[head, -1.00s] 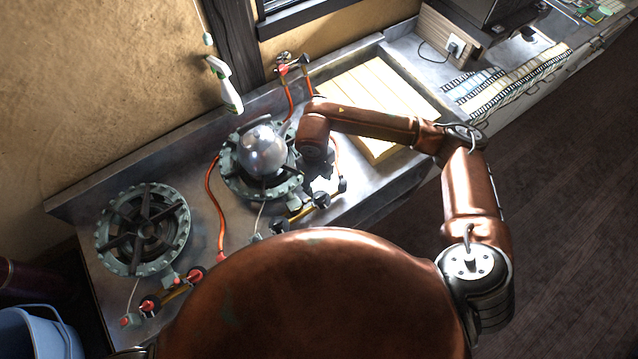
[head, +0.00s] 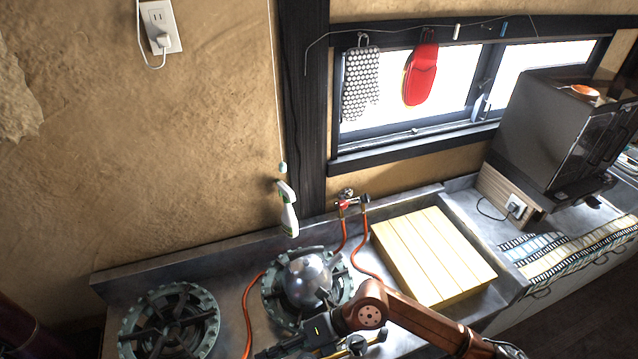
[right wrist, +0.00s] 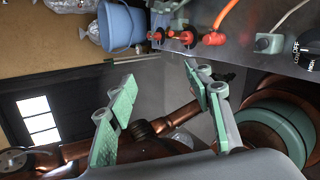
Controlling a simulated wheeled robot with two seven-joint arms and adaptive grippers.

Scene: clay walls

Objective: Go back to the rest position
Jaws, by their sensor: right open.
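My right arm comes in from the lower right in the head view. Its gripper (head: 292,344) is at the bottom edge, in front of the kettle and partly cut off. In the right wrist view the right gripper (right wrist: 160,92) has its green-padded fingers spread apart with nothing between them. The silver kettle (head: 306,280) sits on the right-hand gas burner (head: 344,291), apart from the gripper as far as I can see. My left gripper is in neither view.
A second burner (head: 168,322) stands empty at left. A yellow slatted board (head: 432,255) lies right of the kettle. Orange hoses (head: 247,315) run by the burners. A spray bottle (head: 288,212) is by the wall. The wrist view shows a blue bucket (right wrist: 121,27).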

